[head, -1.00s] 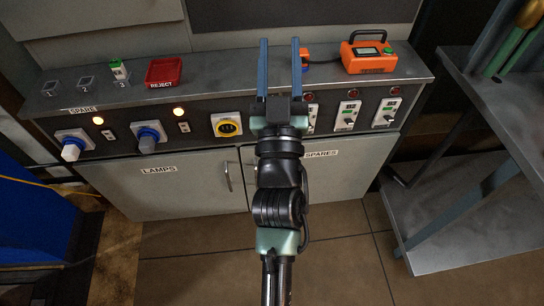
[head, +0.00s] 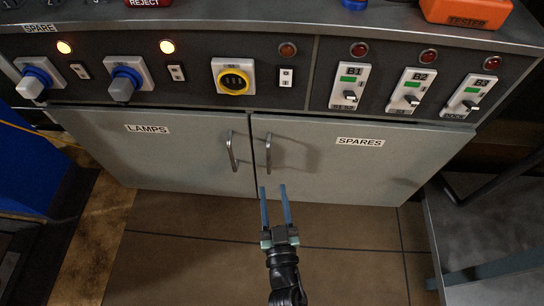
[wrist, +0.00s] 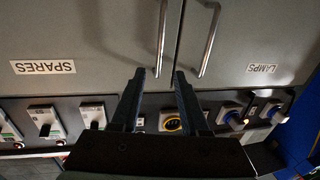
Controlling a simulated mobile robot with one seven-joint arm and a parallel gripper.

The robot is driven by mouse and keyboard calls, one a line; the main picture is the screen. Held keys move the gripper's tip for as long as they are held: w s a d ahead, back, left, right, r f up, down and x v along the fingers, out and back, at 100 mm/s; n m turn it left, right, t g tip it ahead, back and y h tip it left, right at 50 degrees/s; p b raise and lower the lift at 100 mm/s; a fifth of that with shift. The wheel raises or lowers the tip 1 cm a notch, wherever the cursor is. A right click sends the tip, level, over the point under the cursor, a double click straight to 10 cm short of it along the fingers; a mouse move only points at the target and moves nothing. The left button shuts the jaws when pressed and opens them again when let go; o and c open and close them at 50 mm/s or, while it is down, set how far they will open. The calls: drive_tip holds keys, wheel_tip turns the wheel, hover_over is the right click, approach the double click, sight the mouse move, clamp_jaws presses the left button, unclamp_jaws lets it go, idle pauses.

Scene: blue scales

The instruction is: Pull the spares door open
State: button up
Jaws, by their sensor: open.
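The grey spares door (head: 330,175), labelled SPARES, is shut in the cabinet's right half. Its upright metal bar handle (head: 268,152) is near its left edge. My gripper (head: 272,188) is open and empty, with its blue fingertips just below the handle in the head view. The wrist view is upside down: the spares door (wrist: 90,35) is on the left. There the handle (wrist: 161,38) lies beyond the gap of my open gripper (wrist: 160,74). The fingers are not around the handle; I cannot tell the exact distance.
The lamps door (head: 170,155), also shut, has its own handle (head: 232,152) close by on the left. A panel of switches and sockets runs above both doors. A grey metal table (head: 470,240) stands at the right. The tiled floor (head: 190,250) before the cabinet is clear.

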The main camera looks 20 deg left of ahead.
sight(269, 159)
drive_tip(key=b+x, duration=0.4)
drive_tip(key=x, duration=0.5)
drive_tip(key=shift+w+a+f, duration=0.1)
drive_tip(key=shift+w+a, duration=0.05)
drive_tip(key=shift+w, duration=0.2)
drive_tip(key=shift+w+a+b, duration=0.25)
drive_tip(key=shift+w+b, duration=0.05)
drive_tip(key=shift+w, duration=0.25)
clamp_jaws()
idle(0.4)
